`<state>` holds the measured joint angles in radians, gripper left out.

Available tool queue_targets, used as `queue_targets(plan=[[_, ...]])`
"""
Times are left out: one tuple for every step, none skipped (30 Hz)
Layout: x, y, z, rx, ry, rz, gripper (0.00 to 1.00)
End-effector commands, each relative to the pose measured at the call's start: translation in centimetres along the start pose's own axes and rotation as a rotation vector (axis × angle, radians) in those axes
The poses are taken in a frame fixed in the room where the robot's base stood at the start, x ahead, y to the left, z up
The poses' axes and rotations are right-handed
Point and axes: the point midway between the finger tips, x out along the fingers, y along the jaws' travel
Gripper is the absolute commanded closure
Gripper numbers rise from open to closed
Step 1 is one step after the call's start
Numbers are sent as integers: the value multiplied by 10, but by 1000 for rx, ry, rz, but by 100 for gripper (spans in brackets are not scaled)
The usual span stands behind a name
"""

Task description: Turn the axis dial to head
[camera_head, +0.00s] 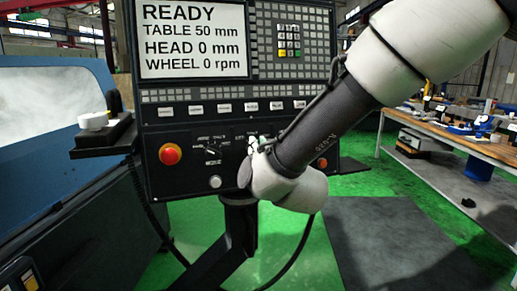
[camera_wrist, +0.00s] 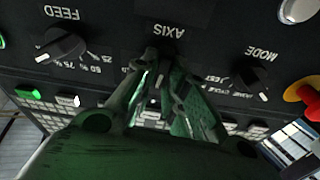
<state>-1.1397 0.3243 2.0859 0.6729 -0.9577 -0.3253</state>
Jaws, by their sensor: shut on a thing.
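The axis dial (camera_wrist: 152,53) is a small dark knob under the upside-down AXIS label in the wrist view. My gripper (camera_wrist: 158,64) is shut on it, with one finger on each side. The fingers cover most of the dial and its position marks, so I cannot tell where it points. In the head view my arm hides the dial. The control panel's screen (camera_head: 193,40) reads READY, TABLE 50 mm, HEAD 0 mm, WHEEL 0 rpm.
The feed dial (camera_wrist: 62,45) and mode dial (camera_wrist: 250,78) flank the axis dial. A red emergency stop (camera_head: 170,154) sits at the panel's left. A workbench (camera_head: 455,140) stands at right, with green floor between.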

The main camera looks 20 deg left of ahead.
Motion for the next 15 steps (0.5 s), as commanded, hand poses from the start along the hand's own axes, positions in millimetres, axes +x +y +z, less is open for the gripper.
queue_targets(plan=[[0,0,0,30,0,5,100],[0,0,0,50,1,8,100],[0,0,0,80,1,13,100],[0,0,0,103,1,18,100],[0,0,0,127,1,23,100],[0,0,0,160,1,28,100],[0,0,0,184,1,32,100],[0,1,0,208,1,37,100],[0,1,0,241,1,43,100],[0,1,0,265,1,47,100],[0,1,0,288,1,51,100],[0,1,0,320,1,57,100],[0,2,0,342,1,62,100],[0,2,0,364,2,65,100],[0,2,0,391,2,70,100]])
